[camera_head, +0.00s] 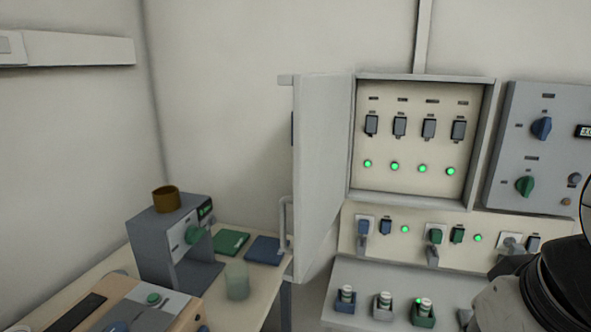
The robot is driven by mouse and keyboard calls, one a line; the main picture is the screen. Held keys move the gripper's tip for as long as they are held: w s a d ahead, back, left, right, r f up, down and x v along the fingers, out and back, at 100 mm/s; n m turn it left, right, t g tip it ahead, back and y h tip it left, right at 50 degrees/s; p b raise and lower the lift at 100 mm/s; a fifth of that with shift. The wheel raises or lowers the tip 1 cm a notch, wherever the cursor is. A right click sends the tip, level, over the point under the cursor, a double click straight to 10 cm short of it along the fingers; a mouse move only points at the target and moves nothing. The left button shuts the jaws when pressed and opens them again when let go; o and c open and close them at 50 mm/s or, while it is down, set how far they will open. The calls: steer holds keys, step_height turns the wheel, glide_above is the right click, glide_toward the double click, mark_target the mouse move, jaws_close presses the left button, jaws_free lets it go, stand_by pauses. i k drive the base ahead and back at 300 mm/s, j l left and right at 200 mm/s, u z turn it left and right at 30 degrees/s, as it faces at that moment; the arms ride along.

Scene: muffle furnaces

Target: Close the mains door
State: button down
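The mains door (325,165) is a light grey panel on the left side of the mains cabinet (427,77). It stands wide open, swung out from the cabinet. A pale bar handle (284,222) is at its lower left edge. The open cabinet shows a row of dark switches (400,127) above several lit green lamps (394,166). Part of my arm shows at the lower right. My gripper is not in view, and nothing visible touches the door.
Below the cabinet are a socket panel (388,249) with plugs and a sloped shelf (350,272) with small units. A grey control box (533,172) is to the right. A bench (262,284) at left holds a grey device (163,233), books (265,250) and a beaker (237,281).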

mark_target(321, 102)
steer(key=k+l, duration=0.55)
steer(key=l, duration=0.3)
steer(key=i+j+u, duration=0.15)
steer(key=u, duration=0.2)
steer(key=i+j+u, duration=0.3)
steer(key=k+l, duration=0.05)
steer(key=k, duration=0.05)
